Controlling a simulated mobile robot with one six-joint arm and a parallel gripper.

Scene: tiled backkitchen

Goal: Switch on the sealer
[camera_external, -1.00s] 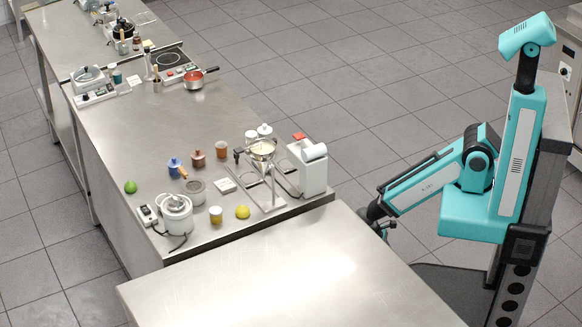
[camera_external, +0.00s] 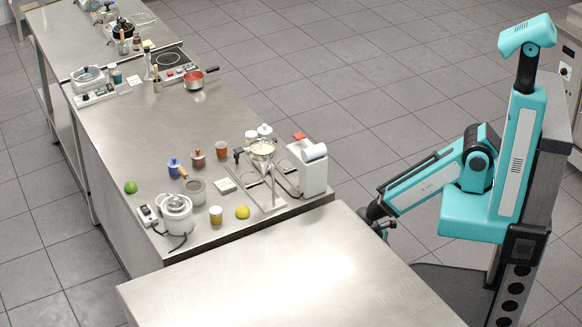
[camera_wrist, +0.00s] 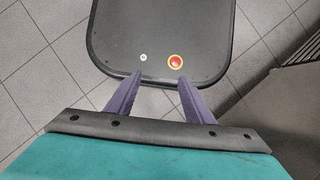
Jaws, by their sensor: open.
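A white upright machine (camera_external: 307,168) with a rounded top part and a red piece beside it stands at the right end of the steel counter. It may be the sealer, but its switch cannot be made out and I cannot tell for certain. My gripper (camera_external: 383,227) is low and to the right of the counter, well apart from the machine. In the wrist view my gripper (camera_wrist: 160,77) points downward, with its two purple fingers spread and nothing between them. Below them are my own dark base and the floor. No counter item shows in the wrist view.
A bare steel table (camera_external: 290,275) lies in front of the counter (camera_external: 225,105). A metal stand with a funnel (camera_external: 263,150) is close left of the white machine. A lidded white pot (camera_external: 176,214), a switch box (camera_external: 147,215), a lemon (camera_external: 242,211) and a lime (camera_external: 130,187) stand further left.

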